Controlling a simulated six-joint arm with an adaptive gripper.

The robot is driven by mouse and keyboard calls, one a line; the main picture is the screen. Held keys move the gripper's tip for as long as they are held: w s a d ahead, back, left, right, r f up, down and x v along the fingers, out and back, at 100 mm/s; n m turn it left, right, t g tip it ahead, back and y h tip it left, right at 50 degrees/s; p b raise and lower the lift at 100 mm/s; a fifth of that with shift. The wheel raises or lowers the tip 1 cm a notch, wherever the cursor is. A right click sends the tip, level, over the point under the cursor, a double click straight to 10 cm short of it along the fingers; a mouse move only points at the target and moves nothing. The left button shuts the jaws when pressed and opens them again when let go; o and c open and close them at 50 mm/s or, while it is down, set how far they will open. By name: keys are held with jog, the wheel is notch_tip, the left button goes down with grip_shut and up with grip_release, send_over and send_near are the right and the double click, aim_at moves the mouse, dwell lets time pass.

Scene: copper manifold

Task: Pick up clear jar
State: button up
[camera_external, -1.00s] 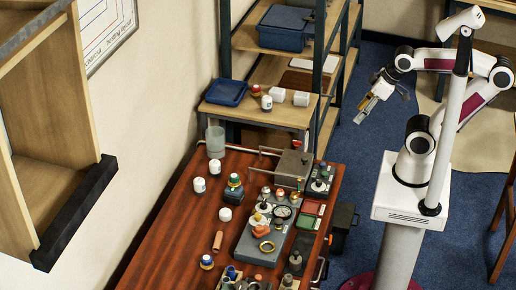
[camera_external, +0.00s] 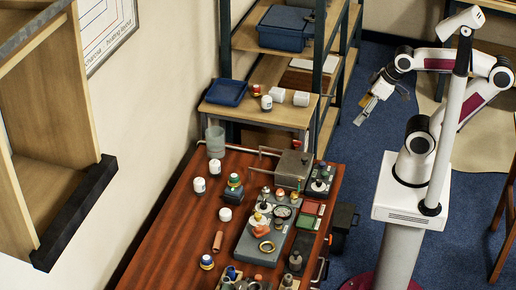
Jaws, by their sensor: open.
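A clear jar (camera_external: 215,142), greyish and see-through, stands upright at the far left corner of the wooden table (camera_external: 175,235). My gripper (camera_external: 361,117) is at the upper right, in the air over the blue floor. It is open and empty, pointing down and to the left. It is well apart from the jar, with the table's far right part and the shelf's corner between them.
Two white bottles (camera_external: 199,186) stand near the jar. A metal box with pipes (camera_external: 293,168) sits at the table's right back. A grey manifold plate (camera_external: 263,240) with several fittings lies mid-table. Shelving with a blue tray (camera_external: 226,92) stands behind.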

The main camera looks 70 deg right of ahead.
jog(key=w+d+f+t, duration=0.2)
jog(key=w, duration=1.5)
jog(key=w+d+f+t, duration=0.2)
jog(key=w, duration=1.4)
jog(key=w+d+f+m+t+h, duration=0.1)
jog(key=w+d+f+t, duration=0.15)
jog(key=w+f, duration=0.95)
jog(key=t, duration=0.2)
send_near(216, 134)
jog(key=shift+g, duration=0.25)
jog(key=a+r, duration=0.1)
jog(key=a, duration=0.1)
jog(key=a+r, duration=0.1)
jog(key=shift+w+a+r, duration=0.25)
jog(key=shift+w+a, duration=0.1)
jog(key=shift+w, duration=0.05)
jog(key=shift+x, duration=1.3)
jog(key=shift+w, duration=0.1)
jog(key=shift+x, duration=2.5)
